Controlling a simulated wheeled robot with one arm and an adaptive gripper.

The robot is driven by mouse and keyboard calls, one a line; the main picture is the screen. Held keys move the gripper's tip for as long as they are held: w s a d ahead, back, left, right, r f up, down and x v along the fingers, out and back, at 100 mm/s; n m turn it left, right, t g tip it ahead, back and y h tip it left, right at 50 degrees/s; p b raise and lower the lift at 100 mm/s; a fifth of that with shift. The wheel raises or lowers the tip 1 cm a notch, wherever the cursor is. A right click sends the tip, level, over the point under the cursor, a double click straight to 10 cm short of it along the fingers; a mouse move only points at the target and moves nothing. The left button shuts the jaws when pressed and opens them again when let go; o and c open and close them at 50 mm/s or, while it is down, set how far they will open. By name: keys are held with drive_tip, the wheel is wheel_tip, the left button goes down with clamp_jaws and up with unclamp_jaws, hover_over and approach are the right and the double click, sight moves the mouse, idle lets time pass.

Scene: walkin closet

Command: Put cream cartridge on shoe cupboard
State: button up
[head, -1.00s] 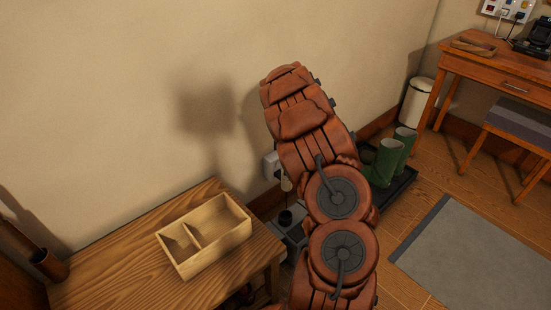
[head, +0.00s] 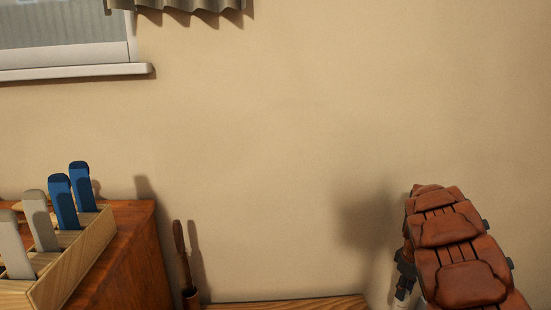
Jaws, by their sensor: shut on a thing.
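My arm reaches up from the lower right corner, and a small dark and pale part (head: 403,285) shows at its left side, cut off by the bottom edge. I cannot tell whether this part belongs to my gripper. No fingertips show. I cannot make out the cream cartridge. A reddish-brown wooden cabinet (head: 135,262) stands at the lower left. It may be the shoe cupboard, but only its top and part of its side show.
On the cabinet, a light wooden holder (head: 85,262) has blue and pale grey upright pieces. A wooden tabletop edge (head: 290,304) shows at the bottom. A brown stick (head: 180,245) stands in a small holder beside the cabinet. A window sill (head: 75,72) is upper left.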

drive_tip(key=w+a+r+m, duration=0.1)
drive_tip(key=a+r+m, duration=0.1)
drive_tip(key=a+r, duration=0.5)
drive_tip(key=a+r+m, duration=0.2)
drive_tip(key=a, duration=0.8)
drive_tip(key=w+a+r+m, duration=0.1)
drive_tip(key=a+r+m, duration=0.1)
drive_tip(key=a+r, duration=0.5)
wheel_tip(320, 180, up, 12)
drive_tip(key=s+a+p, duration=0.1)
drive_tip(key=s+p, duration=0.1)
drive_tip(key=p, duration=2.4)
drive_tip(key=shift+s+f+p, duration=0.15)
drive_tip(key=shift+s+p, duration=0.05)
drive_tip(key=shift+p, duration=0.15)
drive_tip(key=shift+a, duration=0.1)
